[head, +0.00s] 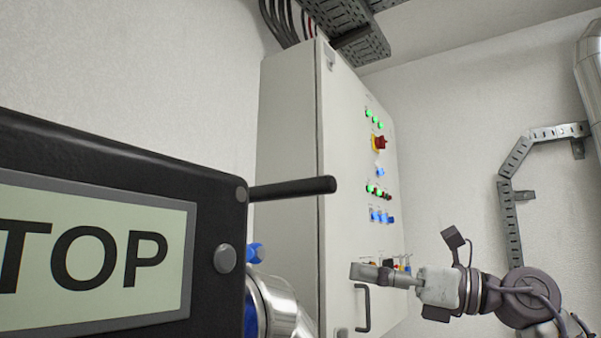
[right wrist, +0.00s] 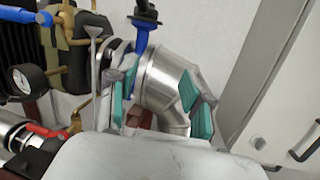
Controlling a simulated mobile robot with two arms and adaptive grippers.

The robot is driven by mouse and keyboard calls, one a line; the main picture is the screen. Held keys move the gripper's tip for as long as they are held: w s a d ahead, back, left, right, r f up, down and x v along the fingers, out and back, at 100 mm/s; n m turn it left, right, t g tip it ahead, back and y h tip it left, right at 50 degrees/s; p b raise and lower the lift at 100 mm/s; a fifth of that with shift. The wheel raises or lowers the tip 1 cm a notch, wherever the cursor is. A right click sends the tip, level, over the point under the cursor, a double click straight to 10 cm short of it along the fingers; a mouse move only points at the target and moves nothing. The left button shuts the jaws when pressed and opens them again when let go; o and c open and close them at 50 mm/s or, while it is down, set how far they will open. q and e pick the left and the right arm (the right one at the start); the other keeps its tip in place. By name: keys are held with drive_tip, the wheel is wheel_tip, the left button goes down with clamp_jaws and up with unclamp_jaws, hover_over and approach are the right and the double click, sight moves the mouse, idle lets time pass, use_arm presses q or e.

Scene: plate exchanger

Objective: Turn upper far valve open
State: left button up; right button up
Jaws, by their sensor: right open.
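In the right wrist view a blue-handled valve (right wrist: 142,35) stands at the top of a silver pipe elbow (right wrist: 172,82). Another blue handle (right wrist: 22,17) is at the upper left on brass fittings. I cannot tell for sure which is the upper far valve. My right gripper (right wrist: 158,92) is open and empty, its teal-padded fingers apart in front of the elbow and below the nearer blue handle. In the head view my right gripper (head: 372,273) points left in front of the cabinet. A blue part (head: 255,253) shows there above a silver pipe. My left gripper is out of view.
A black box with a sign ending in "TOP" (head: 95,250) blocks the left of the head view; a black rod (head: 292,188) sticks out from it. A grey cabinet (head: 290,130) stands behind. A gauge (right wrist: 20,80) and red handle (right wrist: 45,130) sit left in the wrist view.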

sight(301, 188)
drive_tip(key=s+r+n+t+h+p, duration=0.15)
drive_tip(key=s+r+n+h, duration=0.3)
drive_tip(key=s+r, duration=0.8)
drive_tip(key=shift+n+t+y, duration=0.45)
drive_tip(key=shift+t, duration=0.1)
drive_tip(key=p+x, duration=0.2)
drive_tip(key=x, duration=0.4)
drive_tip(key=p+x, duration=0.3)
drive_tip(key=x, duration=0.4)
drive_tip(key=shift+w+d+f, duration=0.1)
drive_tip(key=shift+w+d, duration=0.05)
drive_tip(key=shift+w, duration=0.2)
drive_tip(key=shift+s, duration=0.1)
drive_tip(key=shift+c, duration=0.4)
clamp_jaws()
